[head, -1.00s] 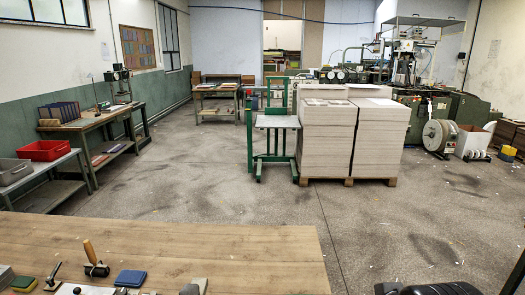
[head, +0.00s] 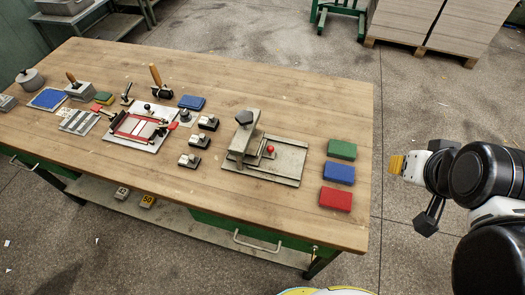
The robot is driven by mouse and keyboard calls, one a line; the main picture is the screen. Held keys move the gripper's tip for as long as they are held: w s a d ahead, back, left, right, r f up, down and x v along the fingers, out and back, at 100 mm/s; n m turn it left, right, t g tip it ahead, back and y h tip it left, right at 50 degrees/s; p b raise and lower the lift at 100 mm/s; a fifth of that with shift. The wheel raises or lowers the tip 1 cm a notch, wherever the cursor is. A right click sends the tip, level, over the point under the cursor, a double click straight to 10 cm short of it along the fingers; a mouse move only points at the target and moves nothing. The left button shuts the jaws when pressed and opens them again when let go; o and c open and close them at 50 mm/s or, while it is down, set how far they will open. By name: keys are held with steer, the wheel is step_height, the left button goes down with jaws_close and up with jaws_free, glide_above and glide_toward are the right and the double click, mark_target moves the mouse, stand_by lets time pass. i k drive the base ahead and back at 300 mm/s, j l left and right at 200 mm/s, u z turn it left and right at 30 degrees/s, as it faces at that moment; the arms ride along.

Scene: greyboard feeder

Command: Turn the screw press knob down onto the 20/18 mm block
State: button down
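The screw press (head: 240,148) stands on a grey base plate on the right half of the wooden bench. Its dark knob (head: 244,117) is on top of the upright grey frame, and a small red ball (head: 270,149) shows beside the frame. I cannot make out a 20/18 mm marking on any block, and the space under the press is partly hidden by its frame. My gripper (head: 427,214) is at the right, off the bench and well apart from the press. A yellow piece (head: 397,165) shows at my arm's end; I cannot tell whether it is held.
Green (head: 342,149), blue (head: 339,172) and red (head: 335,199) blocks lie right of the press. Several small black-based blocks (head: 199,140) sit left of it. A red-framed jig (head: 140,127) is farther left. Bare floor separates the bench (head: 320,110) from my arm.

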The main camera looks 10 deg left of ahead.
mark_target(244, 117)
steer(key=u, duration=1.25)
